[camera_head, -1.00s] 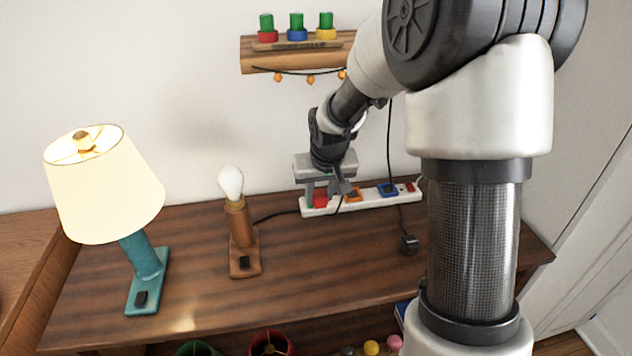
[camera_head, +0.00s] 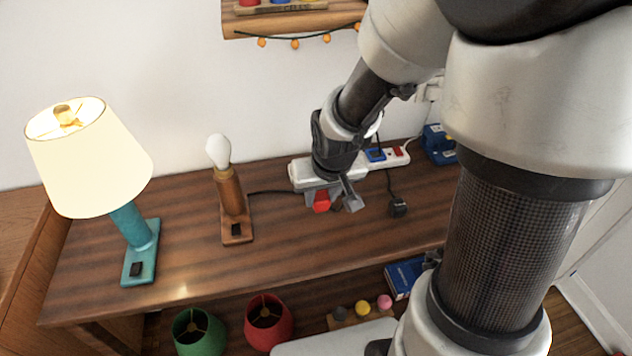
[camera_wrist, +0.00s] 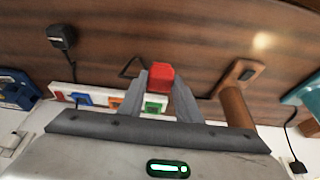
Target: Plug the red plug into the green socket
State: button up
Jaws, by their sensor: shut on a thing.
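My gripper (camera_head: 333,203) is shut on the red plug (camera_head: 321,201), in front of the white power strip's left part. In the wrist view the red plug (camera_wrist: 160,76) sits between the two grey fingertips. The power strip (camera_head: 298,178) lies along the wall at the back of the table. The green socket (camera_wrist: 156,103) shows in the wrist view at the strip's end, just beyond the plug and partly behind the fingers. The plug appears apart from it. In the head view my gripper hides that socket.
A blue socket (camera_head: 375,154) and a red switch (camera_head: 398,151) are on the strip's right part. A black plug (camera_head: 398,207) lies on the table. A bare-bulb lamp (camera_head: 232,205) and a lit teal lamp (camera_head: 133,225) stand left. The front middle of the table is clear.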

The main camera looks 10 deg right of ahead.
jog(key=w+r+p, duration=0.1)
jog(key=w+p, duration=0.2)
jog(key=w, duration=0.6)
jog(key=w+r+p, duration=0.2)
jog(key=w+p, duration=0.2)
jog(key=w, duration=0.5)
jog(key=shift+r, duration=0.25)
jog(key=shift+f, duration=0.1)
jog(key=shift+f+b, duration=1.65)
jog(key=shift+f, duration=1.2)
jog(key=shift+f+b, duration=0.6)
jog(key=shift+b, duration=0.25)
jog(key=o, duration=1.1)
jog(key=shift+o, duration=0.2)
